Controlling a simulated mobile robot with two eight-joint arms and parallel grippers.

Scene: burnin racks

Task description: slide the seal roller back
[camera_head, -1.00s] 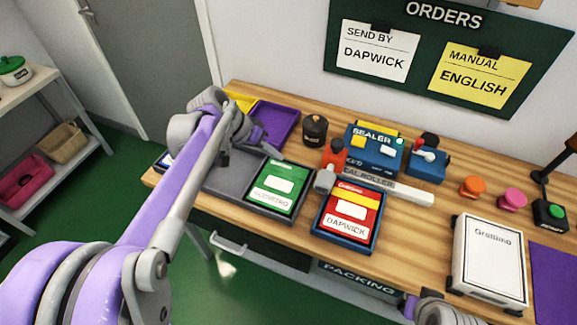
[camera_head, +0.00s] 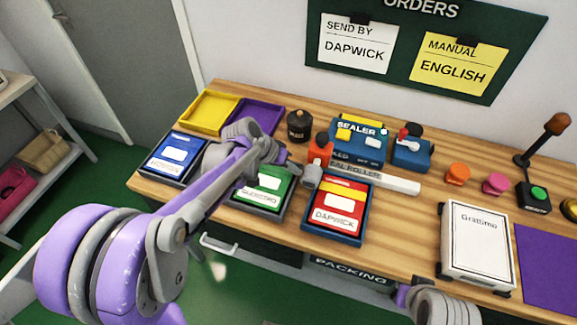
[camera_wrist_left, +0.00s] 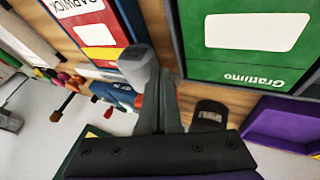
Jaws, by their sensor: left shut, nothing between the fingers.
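The seal roller has a grey drum (camera_head: 311,176) and an orange-red handle (camera_head: 320,148). It stands at the left end of its pale rail (camera_head: 400,184), lettered "ROLLER", in front of the blue sealer (camera_head: 357,148). My left gripper (camera_head: 293,164) is shut and empty, just left of the roller. I cannot tell whether it touches. In the left wrist view, the shut fingers (camera_wrist_left: 168,105) are close beside the grey drum (camera_wrist_left: 138,66). Of my right arm only a wrist part shows at the bottom edge in the head view; its fingers are hidden.
A red Dapwick box (camera_head: 337,207) sits in a blue tray in front of the rail. A green box (camera_head: 262,190) and a blue box (camera_head: 176,153) lie to the left, partly under my arm. A black canister (camera_head: 299,125) stands behind the gripper. A white Grattimo box (camera_head: 478,245) is at right.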

